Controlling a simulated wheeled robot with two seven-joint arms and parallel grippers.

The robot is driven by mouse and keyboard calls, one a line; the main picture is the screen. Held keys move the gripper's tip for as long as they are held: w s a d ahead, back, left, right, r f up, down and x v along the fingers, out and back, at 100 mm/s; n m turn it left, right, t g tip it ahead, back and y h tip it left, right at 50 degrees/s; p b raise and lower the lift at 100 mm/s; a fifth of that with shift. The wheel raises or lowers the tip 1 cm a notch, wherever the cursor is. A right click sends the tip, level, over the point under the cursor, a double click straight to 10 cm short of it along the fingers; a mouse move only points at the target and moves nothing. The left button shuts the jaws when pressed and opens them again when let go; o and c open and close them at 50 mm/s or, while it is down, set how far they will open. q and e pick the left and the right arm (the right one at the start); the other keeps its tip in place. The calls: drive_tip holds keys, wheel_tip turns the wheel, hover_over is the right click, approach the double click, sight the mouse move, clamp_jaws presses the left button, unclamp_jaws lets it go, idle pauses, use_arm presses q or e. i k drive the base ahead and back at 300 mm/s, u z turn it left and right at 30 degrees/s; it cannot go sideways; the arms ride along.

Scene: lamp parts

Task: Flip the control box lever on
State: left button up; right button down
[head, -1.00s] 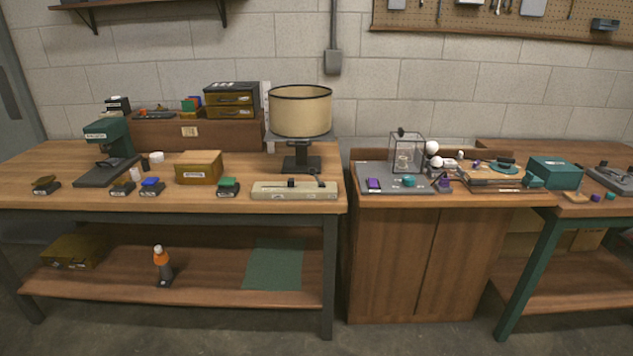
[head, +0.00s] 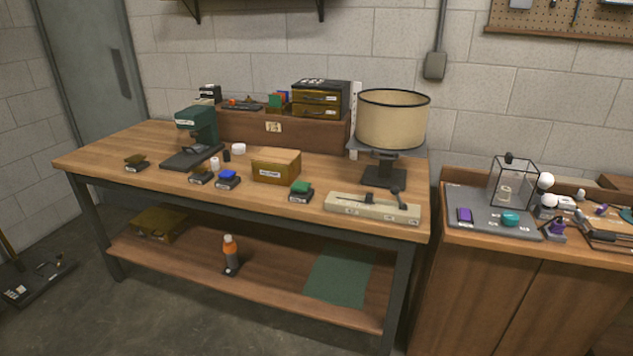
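A long, low beige control box (head: 372,209) lies near the front right edge of the left workbench. A dark lever (head: 397,196) with a rounded knob stands up at its right part, and a dark slot or slider piece runs along its top. Small labels on its front are too small to read. A lamp with a tan drum shade (head: 392,119) on a dark stand is right behind the box. No light shows from the shade. Neither of my grippers is in the head view.
The wooden workbench (head: 120,160) also holds a green press (head: 196,124), a yellow-brown box (head: 276,165), small coloured blocks and a drawer unit (head: 320,99). A cabinet (head: 480,290) with a grey tray stands to the right past a gap. Floor in front is clear.

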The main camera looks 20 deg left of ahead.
sight(394, 191)
drive_tip(key=u, duration=0.4)
drive_tip(key=i, duration=1.2)
drive_tip(key=z, duration=0.45)
